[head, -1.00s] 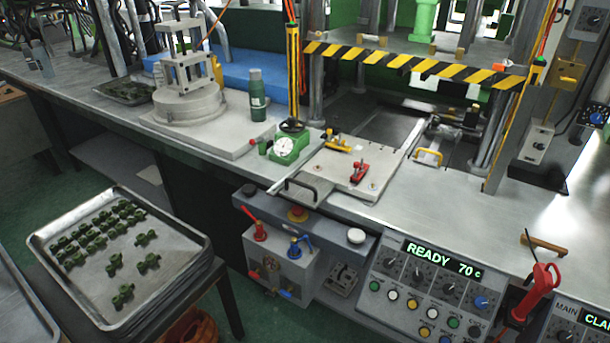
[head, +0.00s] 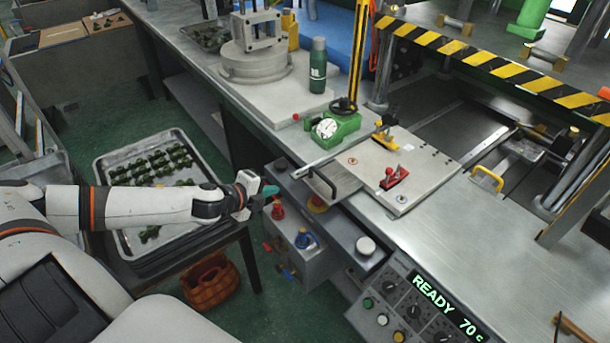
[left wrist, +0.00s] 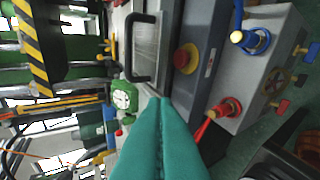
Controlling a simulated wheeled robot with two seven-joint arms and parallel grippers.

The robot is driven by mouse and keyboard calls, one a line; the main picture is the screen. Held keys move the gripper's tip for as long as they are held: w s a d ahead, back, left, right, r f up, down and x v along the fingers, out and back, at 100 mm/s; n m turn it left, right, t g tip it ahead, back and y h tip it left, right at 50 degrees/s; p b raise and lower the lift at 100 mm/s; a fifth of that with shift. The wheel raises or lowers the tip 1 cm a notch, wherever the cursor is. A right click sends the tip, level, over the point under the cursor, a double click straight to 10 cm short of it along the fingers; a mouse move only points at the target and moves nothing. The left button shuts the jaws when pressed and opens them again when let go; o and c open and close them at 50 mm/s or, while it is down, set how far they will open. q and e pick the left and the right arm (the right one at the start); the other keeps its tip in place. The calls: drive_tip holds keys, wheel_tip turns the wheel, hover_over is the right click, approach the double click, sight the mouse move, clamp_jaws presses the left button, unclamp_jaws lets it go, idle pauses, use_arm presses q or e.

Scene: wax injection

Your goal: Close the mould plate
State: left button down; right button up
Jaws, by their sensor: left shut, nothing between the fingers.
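A pale flat mould plate (head: 375,163) lies on the steel bench in front of the press. A red clamp (head: 394,178) and a yellow-handled clamp (head: 384,138) sit on it. A black handle (head: 347,186) stands at its front edge, and this handle also shows in the left wrist view (left wrist: 131,48). My left gripper (head: 268,190) is shut and empty, in front of the bench and left of the handle, apart from it. Its teal fingers (left wrist: 160,125) point towards the handle and red button area in the left wrist view. My right gripper is out of view.
A green dial gauge (head: 336,127) stands left of the plate. Below the front edge are red and blue valve levers (head: 306,238) and a red button (head: 317,205). A tray of green parts (head: 205,170) lies under my left arm. A control panel (head: 420,305) is at lower right.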

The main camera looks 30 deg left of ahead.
use_arm(q)
drive_tip(key=p, duration=0.2)
approach(310, 177)
drive_tip(key=w+f, duration=0.1)
drive_tip(key=f, duration=0.2)
drive_tip(key=shift+w+d, duration=0.1)
drive_tip(key=shift+w, duration=0.3)
drive_tip(key=shift+w+d+r+p, duration=0.1)
drive_tip(key=shift+w+p, duration=0.4)
drive_tip(key=shift+w, duration=0.6)
drive_tip(key=shift+w+d+f, duration=0.15)
drive_tip(key=shift+w+f, duration=0.05)
drive_tip(key=shift+w, duration=0.45)
